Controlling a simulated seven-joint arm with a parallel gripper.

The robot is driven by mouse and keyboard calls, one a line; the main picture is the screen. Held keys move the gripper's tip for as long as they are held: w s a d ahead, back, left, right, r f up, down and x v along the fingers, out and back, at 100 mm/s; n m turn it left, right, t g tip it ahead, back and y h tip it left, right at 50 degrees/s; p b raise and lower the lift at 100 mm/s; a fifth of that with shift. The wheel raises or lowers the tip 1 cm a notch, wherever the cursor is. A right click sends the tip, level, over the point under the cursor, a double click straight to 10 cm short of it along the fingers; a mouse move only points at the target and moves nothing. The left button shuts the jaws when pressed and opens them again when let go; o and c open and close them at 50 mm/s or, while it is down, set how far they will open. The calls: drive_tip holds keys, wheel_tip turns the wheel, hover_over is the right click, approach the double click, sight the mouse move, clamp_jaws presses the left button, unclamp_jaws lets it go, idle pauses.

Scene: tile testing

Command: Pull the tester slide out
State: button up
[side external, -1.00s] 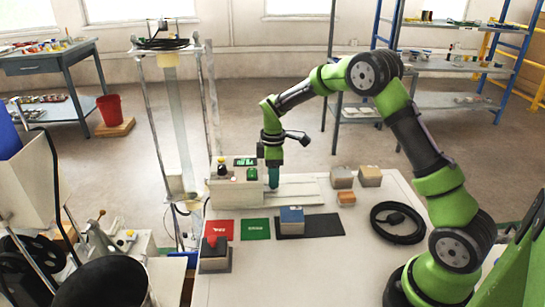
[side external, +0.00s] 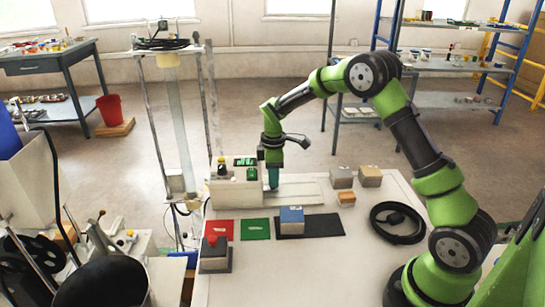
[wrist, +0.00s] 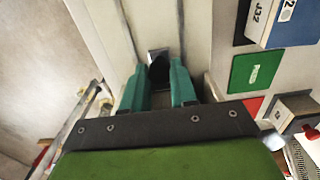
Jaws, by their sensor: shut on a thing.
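The tester (side external: 236,187) is a pale box with green panels on top, at the left of the white table in the side view. A pale flat track (side external: 300,192) runs right from it. My gripper (side external: 273,184) points down at the box's right side, over the track's near end. In the wrist view the teal fingers of my gripper (wrist: 159,86) are closed around a small dark handle (wrist: 158,68), which I take to be the slide's. The fingers hide part of it, and the slide itself is hard to make out.
A blue-topped block (side external: 291,216) stands on a dark mat, beside green (side external: 255,229) and red (side external: 220,229) cards.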

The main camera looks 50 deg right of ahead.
drive_tip(key=shift+s+d+r, duration=0.1)
drive_tip(key=shift+s+d, duration=1.85)
drive_tip(key=shift+d, duration=0.1)
drive_tip(key=shift+s+d, duration=2.15)
drive_tip(key=o, duration=0.7)
drive_tip(key=shift+s, duration=0.1)
drive_tip(key=shift+o, duration=0.8)
wheel_tip(320, 180, up, 6)
drive_tip(key=shift+f, duration=0.1)
